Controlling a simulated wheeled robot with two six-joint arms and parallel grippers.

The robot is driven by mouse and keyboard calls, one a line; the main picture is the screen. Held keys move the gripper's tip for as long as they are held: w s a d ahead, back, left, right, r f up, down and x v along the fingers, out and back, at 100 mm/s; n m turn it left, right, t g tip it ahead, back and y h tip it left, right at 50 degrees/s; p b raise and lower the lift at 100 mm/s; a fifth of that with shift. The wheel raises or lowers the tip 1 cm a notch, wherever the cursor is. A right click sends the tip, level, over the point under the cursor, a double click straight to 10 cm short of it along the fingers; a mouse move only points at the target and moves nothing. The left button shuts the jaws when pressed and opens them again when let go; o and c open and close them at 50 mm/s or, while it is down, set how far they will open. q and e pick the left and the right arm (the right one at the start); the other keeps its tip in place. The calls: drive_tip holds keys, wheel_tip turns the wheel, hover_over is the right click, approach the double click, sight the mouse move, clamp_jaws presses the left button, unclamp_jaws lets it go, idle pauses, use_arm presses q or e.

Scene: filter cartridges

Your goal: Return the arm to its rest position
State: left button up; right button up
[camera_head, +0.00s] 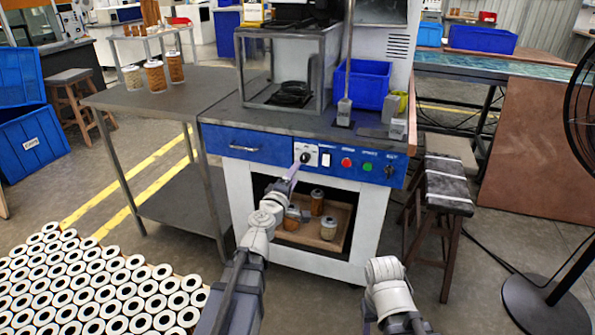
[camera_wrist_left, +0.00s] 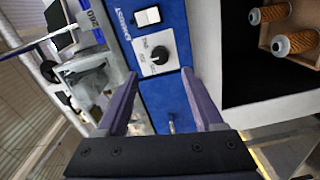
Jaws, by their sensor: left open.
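My left gripper (camera_head: 293,176) is raised in front of the blue control panel (camera_head: 265,145) of the test bench. Its purple fingers are apart with nothing between them, as the left wrist view (camera_wrist_left: 161,75) also shows. The black rotary knob (camera_wrist_left: 160,55) on its white plate lies just beyond the fingertips; I see no clear contact. The knob also shows in the head view (camera_head: 305,158). My right arm (camera_head: 389,288) is low at the front right, with its gripper fingers not visible.
Filter cartridges (camera_head: 317,202) stand in the open cabinet below the panel. A steel side table (camera_head: 150,95) with several cartridges is at left. A stool (camera_head: 447,190) and a fan stand (camera_head: 545,300) are at right. Many white rolls (camera_head: 85,290) cover the floor at lower left.

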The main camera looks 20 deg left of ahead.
use_arm(q)
drive_tip(key=s+d+f+m+g+h, duration=0.25)
drive_tip(key=d+f+m, duration=0.2)
drive_tip(key=d, duration=0.25)
drive_tip(key=s+d+f+m+g+h, duration=0.2)
drive_tip(key=s+d+f+m+g, duration=0.25)
drive_tip(key=d, duration=0.35)
drive_tip(key=s+d+f+m+g+h, duration=0.2)
drive_tip(key=s+d+f+m+g, duration=0.1)
drive_tip(key=d+m, duration=0.3)
drive_tip(key=s+a+f+m+g+y, duration=0.2)
drive_tip(key=s+f+g+y, duration=0.25)
drive_tip(key=s, duration=0.45)
drive_tip(key=s+a+f+m+g+y, duration=0.1)
drive_tip(key=s+f+m+g+y, duration=0.15)
drive_tip(key=s+f+y, duration=0.4)
wheel_tip(320, 180, up, 37)
drive_tip(key=s+g+h+p, duration=0.1)
drive_tip(key=s+h+p, duration=0.1)
drive_tip(key=p, duration=3.3)
drive_tip(key=shift+s+a, duration=0.15)
drive_tip(key=shift+a, duration=0.2)
drive_tip(key=shift+f, duration=0.1)
